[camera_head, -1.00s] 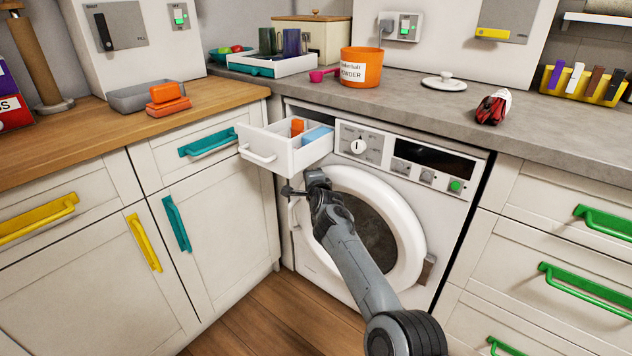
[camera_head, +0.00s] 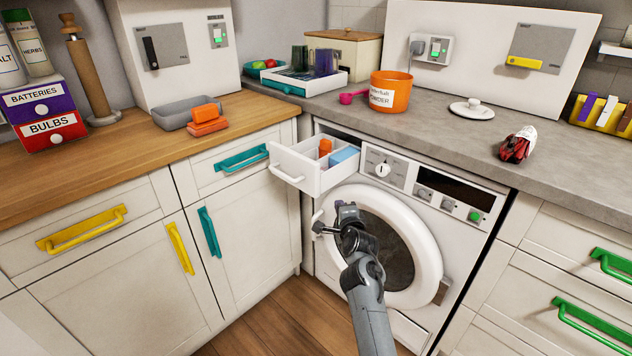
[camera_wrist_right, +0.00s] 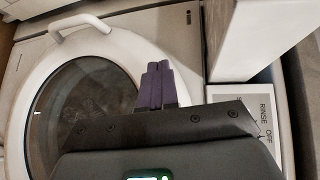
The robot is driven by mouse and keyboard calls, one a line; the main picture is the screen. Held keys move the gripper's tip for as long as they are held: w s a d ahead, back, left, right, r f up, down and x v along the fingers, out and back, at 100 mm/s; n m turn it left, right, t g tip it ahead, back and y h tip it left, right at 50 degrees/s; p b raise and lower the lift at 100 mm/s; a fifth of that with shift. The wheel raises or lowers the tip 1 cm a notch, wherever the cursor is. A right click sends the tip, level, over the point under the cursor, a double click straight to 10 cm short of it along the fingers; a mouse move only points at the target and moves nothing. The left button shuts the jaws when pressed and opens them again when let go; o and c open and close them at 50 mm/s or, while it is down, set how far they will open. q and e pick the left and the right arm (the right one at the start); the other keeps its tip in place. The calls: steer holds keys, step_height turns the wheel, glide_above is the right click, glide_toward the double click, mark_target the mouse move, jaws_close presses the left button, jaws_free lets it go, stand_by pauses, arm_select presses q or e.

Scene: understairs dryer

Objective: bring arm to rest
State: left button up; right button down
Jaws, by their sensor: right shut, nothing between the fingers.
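My right arm comes in from the bottom of the head view. Its gripper (camera_head: 345,210) is in front of the upper left part of the machine's round door (camera_head: 428,245), below the open drawer. In the right wrist view its purple fingers (camera_wrist_right: 157,84) are together and hold nothing. The door and its white handle (camera_wrist_right: 84,25) show beyond them. I cannot tell the exact gap between fingers and door. The door looks closed. My left gripper is not in view.
The white detergent drawer (camera_head: 290,172) is pulled out, with orange and blue items inside. The counter above holds an orange powder tub (camera_head: 391,92), a pink scoop (camera_head: 352,97), a white lid (camera_head: 472,110) and a red-and-white object (camera_head: 517,145). Wooden floor (camera_head: 285,318) is clear below.

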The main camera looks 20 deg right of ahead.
steer(key=s+d+f+g+p, duration=0.2)
steer(key=s+f+p, duration=0.3)
steer(key=f, duration=0.6)
steer(key=s+d+f+n+g+p, duration=0.1)
steer(key=s+d+f+p, duration=0.15)
steer(key=s, duration=0.45)
steer(key=s+d+f+n+g+p, duration=0.1)
steer(key=s+f+n, duration=0.1)
steer(key=s+f, duration=0.35)
steer(key=s+a+r+n+g+p, duration=0.25)
steer(key=s+n+p, duration=0.2)
steer(key=s, duration=1.05)
steer(key=s+a+r+n+g+y+p, duration=0.1)
steer(key=s+a+r+n+p, duration=0.1)
steer(key=s+a+r+n, duration=0.35)
steer(key=s+a+r+n+g+y+p, duration=0.2)
steer(key=s+a+r+p, duration=0.1)
steer(key=s, duration=0.6)
steer(key=s+a+r+n+g, duration=0.3)
steer(key=s+r+n, duration=0.3)
steer(key=r+n, duration=0.15)
step_height(320, 180, up, 38)
steer(key=p, duration=3.7)
steer(key=shift+w, duration=0.15)
